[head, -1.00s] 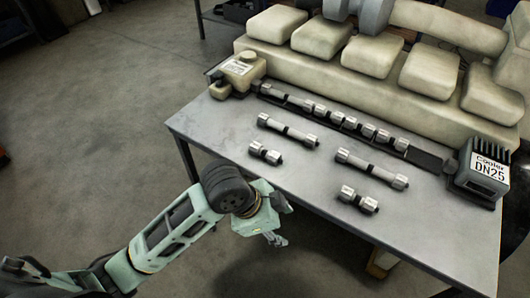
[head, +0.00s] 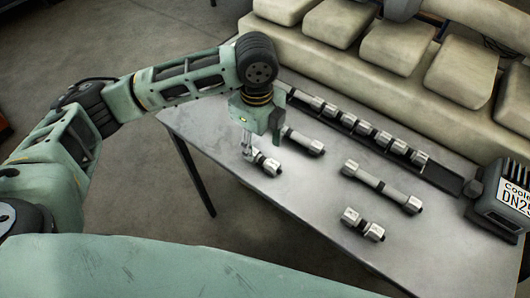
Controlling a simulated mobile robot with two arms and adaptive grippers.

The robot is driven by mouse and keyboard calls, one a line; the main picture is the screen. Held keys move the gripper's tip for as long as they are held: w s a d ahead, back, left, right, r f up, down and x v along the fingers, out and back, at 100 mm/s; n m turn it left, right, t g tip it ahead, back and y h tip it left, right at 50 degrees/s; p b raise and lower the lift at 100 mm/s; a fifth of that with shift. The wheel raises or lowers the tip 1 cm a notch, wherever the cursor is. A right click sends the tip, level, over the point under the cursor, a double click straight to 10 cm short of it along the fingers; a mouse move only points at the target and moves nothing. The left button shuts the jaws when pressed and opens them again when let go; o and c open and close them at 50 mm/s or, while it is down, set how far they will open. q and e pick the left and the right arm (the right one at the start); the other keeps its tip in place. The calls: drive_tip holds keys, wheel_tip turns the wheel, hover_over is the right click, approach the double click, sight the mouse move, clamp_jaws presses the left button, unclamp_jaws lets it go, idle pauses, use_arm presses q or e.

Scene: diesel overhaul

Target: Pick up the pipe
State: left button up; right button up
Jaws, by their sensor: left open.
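Several grey metal pipes with thicker silver ends lie on the table (head: 300,185). My left gripper (head: 249,154) points down at the short pipe (head: 268,163) near the table's left front edge. It is open, and its fingers overlap the left end of this pipe in the picture; I cannot tell whether they touch it. A longer pipe (head: 303,141) lies just behind, partly hidden by the gripper. Another long pipe (head: 380,187) and another short pipe (head: 362,224) lie to the right. My right gripper is out of view.
A dark rail (head: 449,179) with a row of silver fittings (head: 381,140) runs behind the pipes. A large cream engine block (head: 350,85) fills the back. The table's front right is bare.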

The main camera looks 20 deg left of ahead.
sight(263, 158)
use_arm(q)
drive_tip(key=shift+s+d+f+p, duration=0.2)
drive_tip(key=shift+s+f+p, duration=0.25)
drive_tip(key=shift+f, duration=0.35)
drive_tip(key=shift+w+d+f, duration=0.15)
drive_tip(key=shift+d+f, duration=0.1)
drive_tip(key=shift+f, duration=0.5)
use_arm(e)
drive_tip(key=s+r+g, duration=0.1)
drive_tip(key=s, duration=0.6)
use_arm(q)
drive_tip(key=shift+w+d+f+p, duration=0.1)
drive_tip(key=shift+w+f+p, duration=0.1)
drive_tip(key=shift+f, duration=0.4)
drive_tip(key=shift+w+f+p, duration=0.1)
drive_tip(key=shift+f+p, duration=0.05)
drive_tip(key=shift+f, duration=0.45)
drive_tip(key=shift+s+f, duration=0.1)
drive_tip(key=shift+f, duration=0.1)
drive_tip(key=c, duration=1.2)
clamp_jaws()
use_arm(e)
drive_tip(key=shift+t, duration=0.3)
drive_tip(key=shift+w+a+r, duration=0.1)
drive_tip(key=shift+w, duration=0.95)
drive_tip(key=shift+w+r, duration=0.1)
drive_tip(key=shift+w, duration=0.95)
